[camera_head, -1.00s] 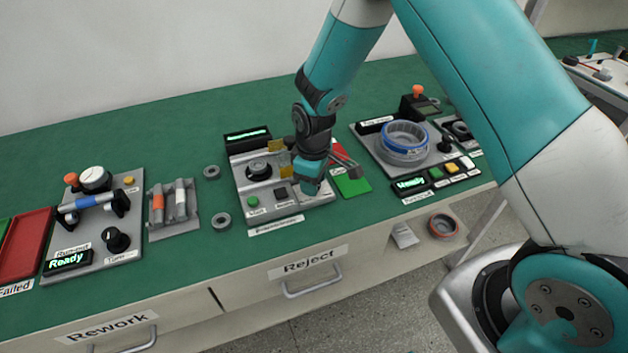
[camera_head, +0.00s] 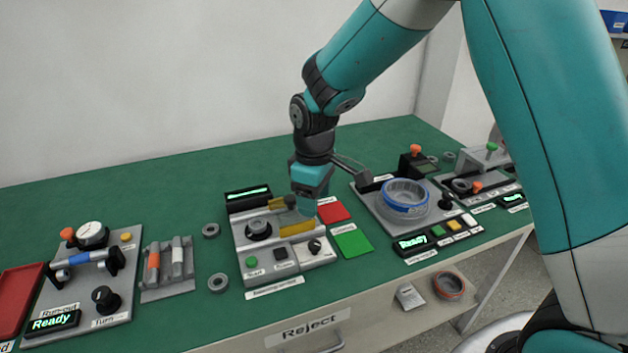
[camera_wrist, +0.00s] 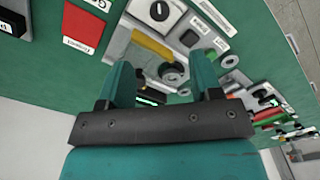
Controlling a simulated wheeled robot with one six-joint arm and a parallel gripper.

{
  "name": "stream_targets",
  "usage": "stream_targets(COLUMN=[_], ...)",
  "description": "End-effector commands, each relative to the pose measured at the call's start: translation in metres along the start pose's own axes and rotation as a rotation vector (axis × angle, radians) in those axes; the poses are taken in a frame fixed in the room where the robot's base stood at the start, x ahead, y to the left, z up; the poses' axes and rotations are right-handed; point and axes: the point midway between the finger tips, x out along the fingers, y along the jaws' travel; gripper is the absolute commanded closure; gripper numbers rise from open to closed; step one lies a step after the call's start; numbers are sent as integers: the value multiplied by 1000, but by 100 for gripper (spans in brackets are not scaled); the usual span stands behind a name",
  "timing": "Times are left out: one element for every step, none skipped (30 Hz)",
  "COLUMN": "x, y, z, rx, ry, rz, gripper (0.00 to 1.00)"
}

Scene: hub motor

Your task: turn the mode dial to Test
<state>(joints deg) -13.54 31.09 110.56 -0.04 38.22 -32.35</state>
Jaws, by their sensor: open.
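A small black dial with a white pointer mark (camera_head: 315,246) sits at the front right corner of the grey station (camera_head: 243,236). I take it to be the mode dial; its position labels are too small to read. In the wrist view the dial (camera_wrist: 160,11) is near the top edge, beyond my fingertips and apart from them. My gripper (camera_head: 306,208) is open and empty above the back right part of the station. In the wrist view its two teal fingers (camera_wrist: 163,72) stand apart, with a round black-and-silver spindle (camera_wrist: 172,73) seen between them.
A green start button (camera_head: 252,262) and a black button (camera_head: 281,254) sit left of the dial. A yellow bar (camera_head: 296,228) lies behind it. Red (camera_head: 333,212) and green (camera_head: 352,244) pads lie to the right. A blue-ringed hub (camera_head: 405,198) stands further right.

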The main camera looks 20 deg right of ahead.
Motion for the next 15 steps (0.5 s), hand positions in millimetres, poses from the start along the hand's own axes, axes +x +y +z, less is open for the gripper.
stream_targets(x=[-11,-17,-23,-27,-31,-36,-38,-41,-43,-44,-45,-46,-46,-46,-46], y=[0,0,0,0,0,0,0,0,0,0,0,0,0,0,0], z=[-1,-1,-1,-1,-1,-1,-1,-1,-1,-1,0,0,0,0,0], rx=[0,0,0,0,0,-1,-1,-1,-1,-1,-1,-1,-1,-1,-1], ry=[5,4,4,3,3,2,1,2,2,1,1,0,0,0,0], rz=[3,3,2,2,2,1,1,1,1,1,0,0,0,0,0], gripper=[41,41,41,41,41,41,41,41,41,41,41,41,41,41,41])
